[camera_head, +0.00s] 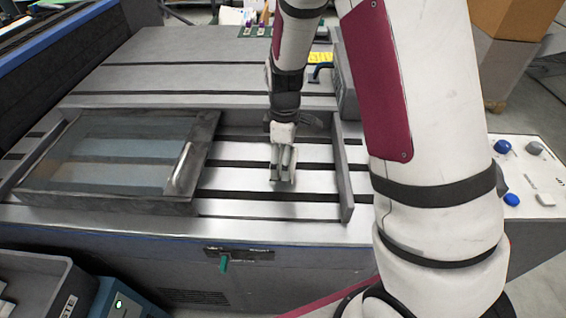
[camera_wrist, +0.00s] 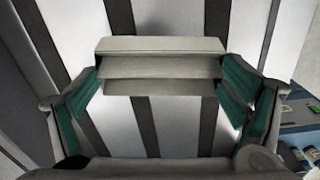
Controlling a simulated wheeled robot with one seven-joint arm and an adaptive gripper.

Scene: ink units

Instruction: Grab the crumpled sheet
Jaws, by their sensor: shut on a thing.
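A pale grey piece with straight, pleat-like folds, which looks like the crumpled sheet (camera_wrist: 160,67), spans the gap between my fingers in the wrist view. My gripper (camera_wrist: 162,84) is shut on it, with a green pad at each end. In the head view my gripper (camera_head: 283,158) points down at the slotted metal deck, inside the framed opening. The sheet is small and partly hidden by the fingers there. I cannot tell whether its underside touches the deck.
A framed glass panel (camera_head: 120,150) with a pale handle (camera_head: 181,166) lies left of my gripper. A grey frame rail (camera_head: 344,170) stands close on the right. A control panel with blue buttons (camera_head: 503,146) is at the far right.

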